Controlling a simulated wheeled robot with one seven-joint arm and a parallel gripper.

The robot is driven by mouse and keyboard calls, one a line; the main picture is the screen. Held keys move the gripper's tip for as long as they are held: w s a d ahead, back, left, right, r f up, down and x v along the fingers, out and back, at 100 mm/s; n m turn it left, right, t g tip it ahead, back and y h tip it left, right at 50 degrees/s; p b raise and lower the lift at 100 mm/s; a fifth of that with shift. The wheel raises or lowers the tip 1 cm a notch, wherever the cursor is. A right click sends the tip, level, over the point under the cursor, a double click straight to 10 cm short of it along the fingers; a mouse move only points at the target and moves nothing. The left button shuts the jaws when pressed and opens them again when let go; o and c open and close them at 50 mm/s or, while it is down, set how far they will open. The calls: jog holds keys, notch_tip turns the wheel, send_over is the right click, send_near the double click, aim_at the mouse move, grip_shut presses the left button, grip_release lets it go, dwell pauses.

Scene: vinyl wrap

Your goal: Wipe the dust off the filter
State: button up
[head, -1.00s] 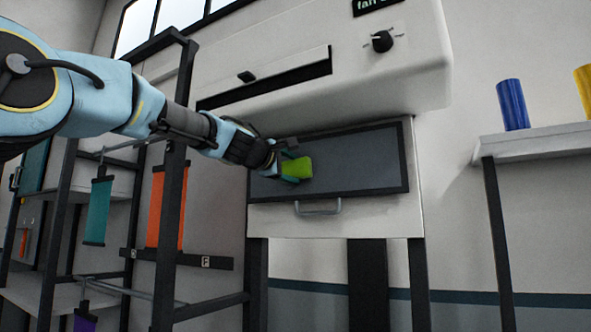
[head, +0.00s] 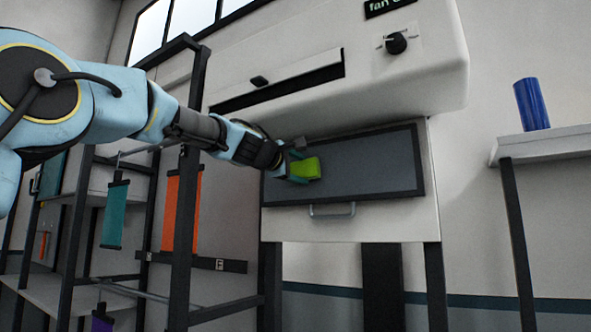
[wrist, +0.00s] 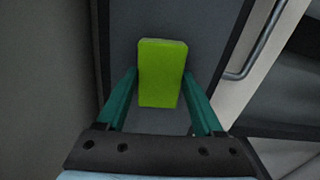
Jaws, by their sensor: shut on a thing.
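The filter (head: 365,165) is a dark grey panel in a black frame on the front of the white machine, above a grey handle. My gripper (head: 300,168) is at the filter's left part, shut on a lime-green block (head: 307,169), which looks like a wiping pad. In the wrist view the green block (wrist: 162,72) sits between my teal fingers, in front of the grey filter face (wrist: 205,30). I cannot tell whether it touches the face. No distinct dust shows on the visible filter.
The machine's white hood (head: 420,75) with a dial (head: 396,43) overhangs the filter. The handle (head: 332,211) sticks out below. A dark rack (head: 190,230) with hanging teal and orange strips stands left. A shelf (head: 550,143) with a blue roll (head: 531,104) is at right.

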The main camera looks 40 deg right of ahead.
jog(key=shift+s+d+p, duration=0.35)
jog(key=shift+s, duration=1)
jog(key=shift+s+d+p, duration=0.3)
jog(key=shift+s+p, duration=0.05)
jog(key=shift+s, duration=1)
jog(key=shift+s+d+p, duration=0.35)
jog(key=shift+s, duration=1)
jog(key=shift+s+d+r+p, duration=0.1)
jog(key=shift+s+d+p, duration=0.1)
jog(key=shift+s+p, duration=0.3)
jog(key=shift+s+d+r+p, duration=0.1)
jog(key=shift+s+d+p, duration=0.15)
jog(key=shift+s, duration=0.4)
jog(key=shift+s+d+f+p, duration=0.1)
jog(key=shift+s+d+p, duration=0.15)
jog(key=shift+s+p, duration=0.5)
jog(key=shift+s+d+f+p, duration=0.1)
jog(key=shift+s+d+p, duration=0.1)
jog(key=shift+s, duration=0.95)
jog(key=shift+w, duration=0.15)
